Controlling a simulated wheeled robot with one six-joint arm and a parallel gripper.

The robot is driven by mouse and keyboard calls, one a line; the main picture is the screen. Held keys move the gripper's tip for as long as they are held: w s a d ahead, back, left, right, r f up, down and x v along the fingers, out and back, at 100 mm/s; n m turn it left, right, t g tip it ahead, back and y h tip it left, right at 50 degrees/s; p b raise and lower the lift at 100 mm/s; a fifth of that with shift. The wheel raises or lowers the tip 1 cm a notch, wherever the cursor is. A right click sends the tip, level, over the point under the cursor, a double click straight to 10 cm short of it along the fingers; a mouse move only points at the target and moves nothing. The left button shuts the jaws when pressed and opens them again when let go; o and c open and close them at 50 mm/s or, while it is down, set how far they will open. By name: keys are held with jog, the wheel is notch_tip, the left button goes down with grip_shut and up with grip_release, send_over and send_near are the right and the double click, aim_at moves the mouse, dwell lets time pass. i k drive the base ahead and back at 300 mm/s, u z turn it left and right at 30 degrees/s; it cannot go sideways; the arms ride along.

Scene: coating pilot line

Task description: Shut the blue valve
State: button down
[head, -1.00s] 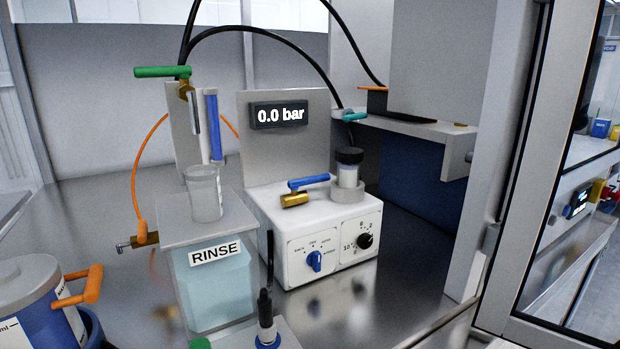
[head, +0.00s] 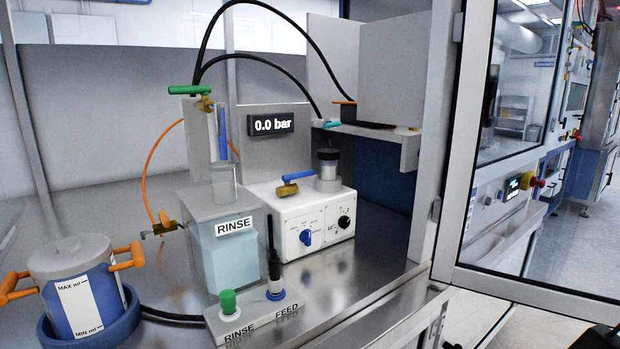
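The blue valve is a blue lever handle (head: 298,176) on a brass body (head: 287,190). The lever points to the right, roughly in line with the brass body as far as I can tell. A blue selector knob (head: 305,237) is on the box's front, a separate part. My gripper is not in view.
A RINSE tank (head: 226,262) stands left of the box. A RINSE and FEED holder (head: 254,315) and a blue vessel with orange handles (head: 80,290) are in front. A black-capped bottle (head: 328,170) stands beside the valve. A framed glass panel (head: 500,140) is at right.

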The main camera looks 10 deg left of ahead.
aim_at(285, 178)
jog(key=i, duration=1.2)
jog(key=u, duration=0.5)
